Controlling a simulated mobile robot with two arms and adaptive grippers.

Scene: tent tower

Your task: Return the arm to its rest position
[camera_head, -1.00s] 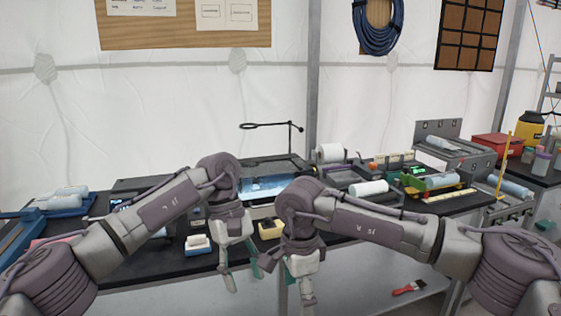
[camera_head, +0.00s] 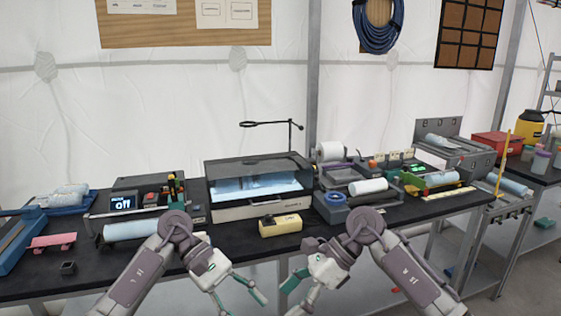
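My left gripper (camera_head: 246,303) is in the lower middle of the head view, in front of the bench's front edge. Its fingers are spread and nothing shows between them. My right gripper (camera_head: 290,296) is just to the right of it, also in front of the bench. Its fingers are apart and empty. The two grippers point inward and are separate from each other. Both forearms come up from the bottom of the picture with the elbows folded.
The black bench (camera_head: 290,245) runs across the view. A lower shelf lies beneath.

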